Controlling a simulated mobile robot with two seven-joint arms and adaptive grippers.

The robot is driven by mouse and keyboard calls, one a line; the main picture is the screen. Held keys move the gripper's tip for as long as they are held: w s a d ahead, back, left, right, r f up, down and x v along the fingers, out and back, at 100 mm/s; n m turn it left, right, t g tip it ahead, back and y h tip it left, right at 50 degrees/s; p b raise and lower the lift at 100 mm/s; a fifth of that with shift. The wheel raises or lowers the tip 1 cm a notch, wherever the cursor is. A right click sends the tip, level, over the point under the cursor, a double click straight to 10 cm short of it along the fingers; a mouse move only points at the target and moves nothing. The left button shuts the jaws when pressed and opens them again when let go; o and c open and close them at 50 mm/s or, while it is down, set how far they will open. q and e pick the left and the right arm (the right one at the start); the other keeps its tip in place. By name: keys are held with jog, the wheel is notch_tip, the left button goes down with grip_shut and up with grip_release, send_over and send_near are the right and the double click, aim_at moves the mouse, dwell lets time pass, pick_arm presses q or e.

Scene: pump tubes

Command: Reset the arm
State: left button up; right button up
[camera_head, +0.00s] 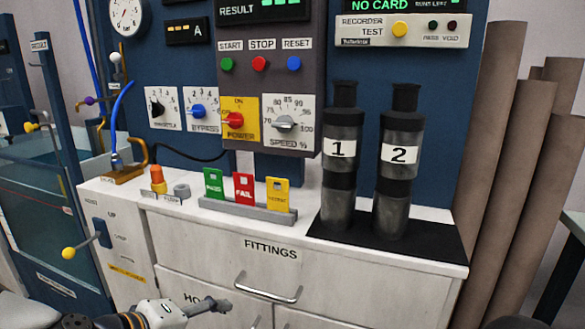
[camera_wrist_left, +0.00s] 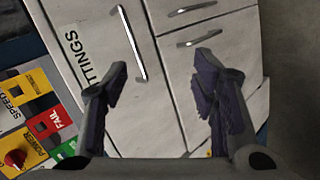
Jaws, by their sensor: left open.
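My left gripper (camera_head: 214,304) is low in the head view, in front of the white cabinet (camera_head: 205,258), with its arm coming in from the bottom left. In the left wrist view its two dark fingers (camera_wrist_left: 163,85) are spread apart with nothing between them. The cabinet's drawer and door fronts and their metal handles show beyond the fingers. The gripper looks apart from the cabinet, though the exact gap is hard to tell. My right gripper is in neither view.
Two black tubes, number 1 (camera_head: 340,185) and number 2 (camera_head: 398,185), stand upright on a black mat (camera_head: 440,238). PASS (camera_head: 213,184), FAIL (camera_head: 243,188) and yellow (camera_head: 278,197) tags stand in a grey rack. A yellow-knobbed lever (camera_head: 68,253) sticks out at left. A drawer handle (camera_head: 267,290) protrudes.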

pick_arm(q)
jog(key=s+f+m+g+y+p, duration=0.1)
jog(key=s+f+m+g+p, duration=0.3)
jog(key=s+f, duration=0.8)
jog(key=s+a+f+m+g+y, duration=0.1)
jog(key=s+a+m+g+y, duration=0.1)
jog(key=s, duration=1.3)
jog(key=s+a+f+m+g+y+p, duration=0.1)
jog(key=s+a+g, duration=0.4)
jog(key=s, duration=0.9)
jog(key=shift+s+a+f+m+y, duration=0.35)
jog(key=shift+a+f+m+y, duration=0.15)
jog(key=shift+a+m+y, duration=0.5)
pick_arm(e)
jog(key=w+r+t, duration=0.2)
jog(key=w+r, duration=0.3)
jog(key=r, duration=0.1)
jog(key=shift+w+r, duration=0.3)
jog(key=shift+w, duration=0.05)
